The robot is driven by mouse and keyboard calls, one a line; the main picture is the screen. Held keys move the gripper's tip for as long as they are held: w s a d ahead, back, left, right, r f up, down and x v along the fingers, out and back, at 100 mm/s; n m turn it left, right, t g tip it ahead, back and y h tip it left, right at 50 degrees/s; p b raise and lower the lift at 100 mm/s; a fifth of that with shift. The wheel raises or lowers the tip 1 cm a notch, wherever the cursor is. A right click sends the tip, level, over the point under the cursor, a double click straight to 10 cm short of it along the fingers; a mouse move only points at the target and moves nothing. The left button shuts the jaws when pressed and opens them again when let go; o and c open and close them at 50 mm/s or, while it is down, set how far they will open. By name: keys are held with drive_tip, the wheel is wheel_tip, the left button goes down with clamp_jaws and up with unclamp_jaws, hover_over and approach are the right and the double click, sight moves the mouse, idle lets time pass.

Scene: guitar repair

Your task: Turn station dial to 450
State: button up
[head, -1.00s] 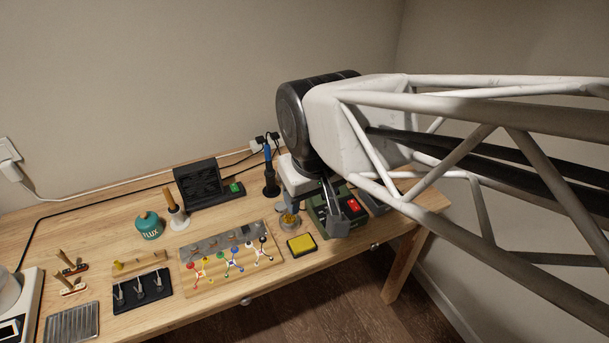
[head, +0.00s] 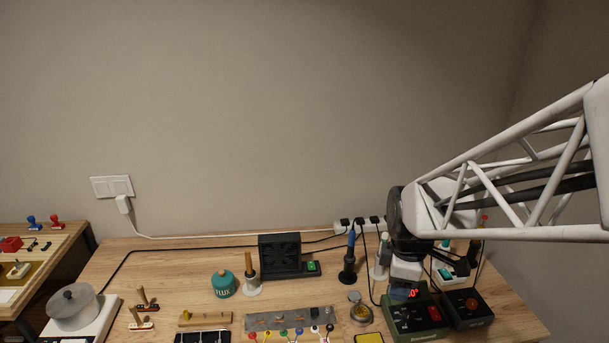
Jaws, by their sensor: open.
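The green soldering station (head: 403,316) stands at the right of the bench in the head view. Red lit characters, which seem to end in 0°, show at its top, and a red switch (head: 434,313) is on its right side. My gripper (head: 402,290) is over the back of the station, its pale hand pointing down. It is open, with nothing seen between the fingers. The fingers are small and partly merge with the station, so I cannot tell whether they touch it. I cannot make out the dial or its setting clearly.
A black box with a red knob (head: 471,303) stands right of the station. A soldering iron in its stand (head: 348,266), a round tin (head: 360,313) and a black fan unit (head: 282,257) are to the left. Cables run behind. My arm reaches in from the right.

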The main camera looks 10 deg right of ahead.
sight(409, 314)
drive_tip(key=w+d+f+n, duration=0.2)
drive_tip(key=d+f+n, duration=0.1)
drive_tip(key=f+n, duration=0.1)
drive_tip(key=w+d+f+n+g, duration=0.1)
drive_tip(key=w+d+f+n, duration=0.1)
drive_tip(key=f+n, duration=0.2)
drive_tip(key=w+d+f+n, duration=0.2)
drive_tip(key=d+f+n, duration=0.1)
drive_tip(key=f+n, duration=0.1)
drive_tip(key=shift+w+d+f, duration=0.15)
drive_tip(key=shift+d+f, duration=0.1)
drive_tip(key=shift+d, duration=0.05)
drive_tip(key=shift+w+d+f+n, duration=0.15)
drive_tip(key=shift+d+f+n, duration=0.25)
drive_tip(key=shift+n, duration=0.3)
drive_tip(key=shift+a, duration=0.1)
drive_tip(key=shift+f, duration=0.15)
drive_tip(key=shift+f, duration=3.8)
drive_tip(key=c, duration=0.9)
